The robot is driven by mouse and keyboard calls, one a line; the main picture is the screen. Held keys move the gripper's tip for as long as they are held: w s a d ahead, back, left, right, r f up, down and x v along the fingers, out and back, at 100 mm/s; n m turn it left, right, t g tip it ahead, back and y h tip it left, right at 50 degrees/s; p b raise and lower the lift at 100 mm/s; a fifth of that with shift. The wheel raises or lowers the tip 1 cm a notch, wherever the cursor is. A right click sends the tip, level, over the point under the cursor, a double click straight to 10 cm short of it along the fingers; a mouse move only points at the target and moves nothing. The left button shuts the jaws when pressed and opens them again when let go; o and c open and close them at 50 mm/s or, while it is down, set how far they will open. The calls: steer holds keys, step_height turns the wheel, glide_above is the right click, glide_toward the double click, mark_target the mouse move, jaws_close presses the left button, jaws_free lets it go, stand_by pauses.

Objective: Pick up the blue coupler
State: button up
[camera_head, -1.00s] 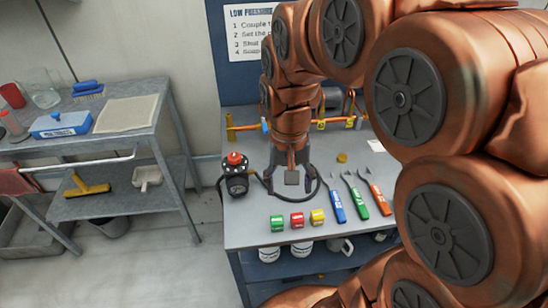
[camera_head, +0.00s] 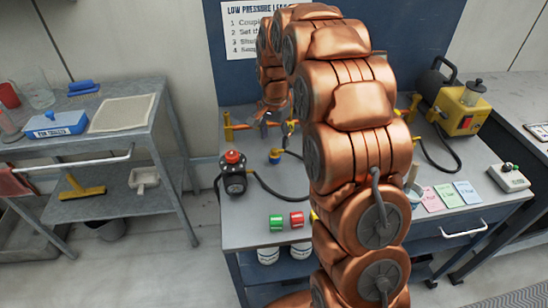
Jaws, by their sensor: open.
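My gripper (camera_head: 274,128) is at the back of the bench, near the yellow pipe fitting. Its dark fingers are apart, above and behind the blue piece and not touching it. Nothing shows between them. My copper arm hides much of the middle of the bench.
A yellow pipe fitting (camera_head: 240,127) stands at the back. A yellow machine (camera_head: 460,108) and coloured cards (camera_head: 449,196) are on the right. A grey cart (camera_head: 150,120) stands left.

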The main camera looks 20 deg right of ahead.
mark_target(275, 151)
steer(key=shift+w+d+f, duration=0.15)
steer(key=shift+w+f, duration=0.2)
steer(key=shift+f, duration=0.1)
steer(key=shift+f+p, duration=0.6)
steer(key=shift+f, duration=0.95)
steer(key=shift+w+f+p, duration=0.15)
steer(key=shift+f+p, duration=0.55)
steer(key=shift+f, duration=1.45)
jaws_close()
steer(key=shift+r, duration=0.15)
steer(key=shift+r+b, duration=0.8)
steer(key=shift+r, duration=0.65)
steer(key=shift+s+r, duration=0.2)
steer(key=shift+s, duration=0.05)
steer(key=s+a+b, duration=0.1)
steer(key=s, duration=0.4)
steer(key=s+r+b, duration=0.1)
steer(key=s, duration=0.4)
steer(key=s+a+b, duration=0.1)
steer(key=s, duration=0.4)
steer(key=shift+s+a+r, duration=0.2)
steer(key=shift+a, duration=0.15)
